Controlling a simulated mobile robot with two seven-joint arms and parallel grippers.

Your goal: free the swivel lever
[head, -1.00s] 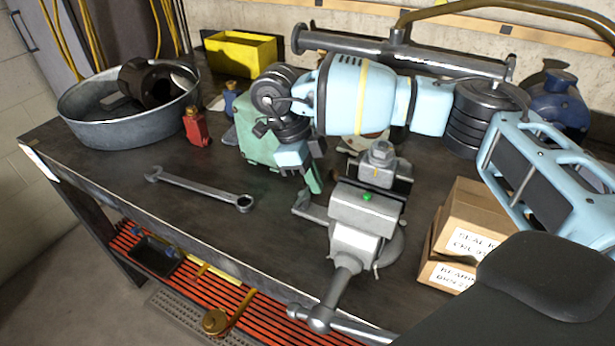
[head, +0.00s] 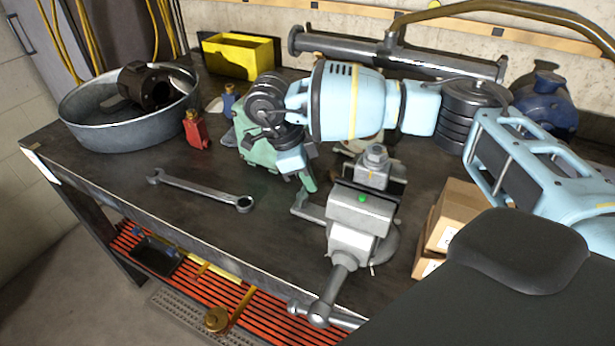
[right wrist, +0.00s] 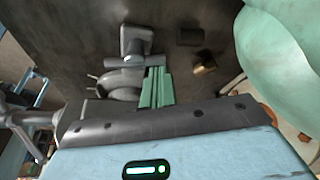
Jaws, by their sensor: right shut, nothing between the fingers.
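The grey bench vise (head: 358,215) stands at the middle of the bench. Its swivel lever (head: 304,207) looks like the short grey arm sticking out left from its base. In the right wrist view, a grey lever-like piece (right wrist: 136,42) shows just beyond my fingers. My right gripper (head: 308,182) points down behind and left of the vise, near the lever. Its green fingers, also in the right wrist view (right wrist: 157,74), are together and empty. I cannot tell whether they touch the lever. My left gripper is not in view.
A green object (head: 246,150) sits close behind my right gripper. Cardboard boxes (head: 455,212) stand right of the vise. The bench's front left is mostly clear.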

